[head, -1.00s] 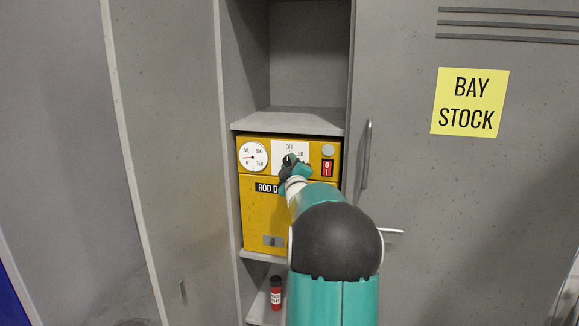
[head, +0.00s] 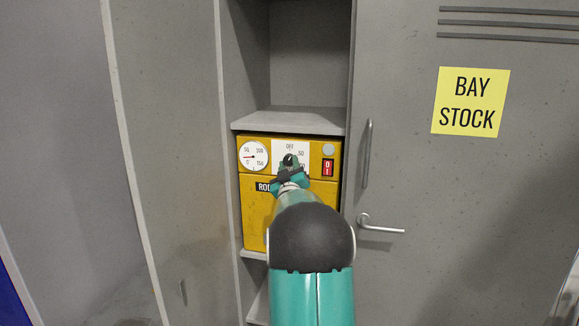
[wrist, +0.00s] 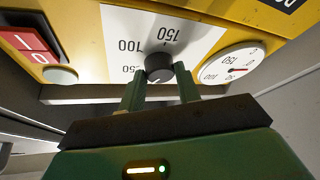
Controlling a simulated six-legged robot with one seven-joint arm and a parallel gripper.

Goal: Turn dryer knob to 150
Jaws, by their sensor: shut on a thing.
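The yellow dryer (head: 257,215) sits in the open bay of a grey locker. Its dark round knob (wrist: 159,67) is on a white scale plate (head: 278,150) with OFF at the top in the head view. In the wrist view the plate appears turned over, with 150 above the knob and 100 to its left. A small pale mark shows on the knob's lower side there, away from the 150; its exact reading is unclear. My gripper (wrist: 159,84) has one finger on each side of the knob and is shut on it.
A white gauge (head: 252,156) is left of the plate and a red switch (head: 327,167) is right of it. A grey shelf (head: 290,122) overhangs the dryer. Locker doors flank the bay; the right one has a lever handle (head: 380,228).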

